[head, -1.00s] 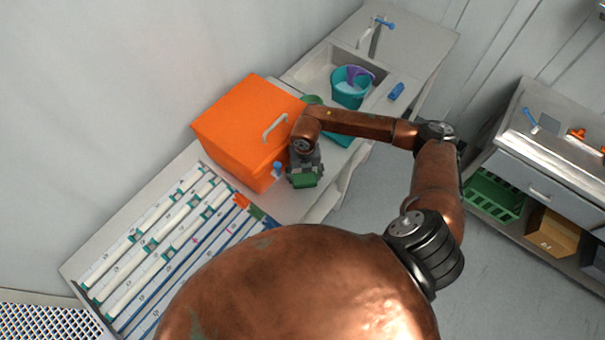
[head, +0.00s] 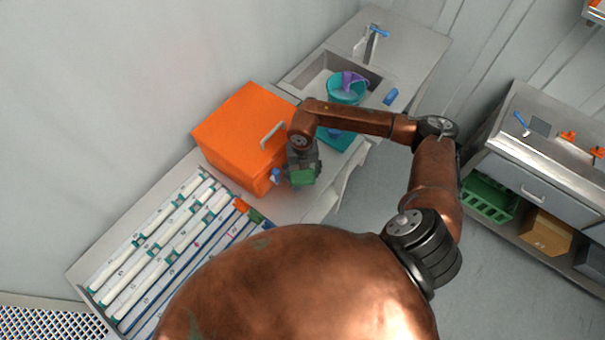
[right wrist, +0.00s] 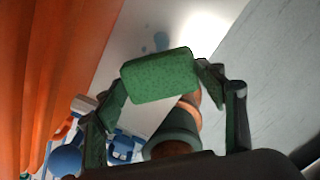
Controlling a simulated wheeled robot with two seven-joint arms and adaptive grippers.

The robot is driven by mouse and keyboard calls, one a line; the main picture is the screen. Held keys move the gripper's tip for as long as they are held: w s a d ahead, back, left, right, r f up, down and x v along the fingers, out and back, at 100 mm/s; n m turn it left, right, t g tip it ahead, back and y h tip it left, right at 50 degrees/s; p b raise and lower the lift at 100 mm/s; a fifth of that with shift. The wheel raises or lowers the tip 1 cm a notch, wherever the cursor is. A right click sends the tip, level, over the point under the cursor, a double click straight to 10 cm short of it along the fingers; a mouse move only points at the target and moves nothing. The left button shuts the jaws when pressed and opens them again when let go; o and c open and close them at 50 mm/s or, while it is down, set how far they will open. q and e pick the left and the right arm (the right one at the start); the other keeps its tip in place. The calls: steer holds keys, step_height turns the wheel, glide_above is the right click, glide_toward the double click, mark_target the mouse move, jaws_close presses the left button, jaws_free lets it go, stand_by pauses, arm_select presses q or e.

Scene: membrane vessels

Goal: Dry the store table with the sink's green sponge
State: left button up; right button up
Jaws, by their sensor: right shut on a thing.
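The green sponge (head: 302,178) is held between the fingers of my right gripper (head: 303,170), just right of the orange box, over the grey table (head: 287,207). In the right wrist view, the sponge (right wrist: 160,75) sits between the two fingertips, and a bluish wet patch (right wrist: 157,42) shows on the pale table top beyond it. I cannot tell whether the sponge touches the table. The sink (head: 316,75) is at the back of the counter. My left gripper is not in view.
The orange box (head: 235,135) stands close left of my right gripper. A rack of white tubes (head: 160,240) lies at the front left. A teal bucket with a purple item (head: 345,90) stands at the sink, with a blue object (head: 391,97) beside it. A separate steel bench (head: 545,150) is at the right.

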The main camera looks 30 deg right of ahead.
steer(key=shift+r+p, duration=0.75)
steer(key=shift+r, duration=0.75)
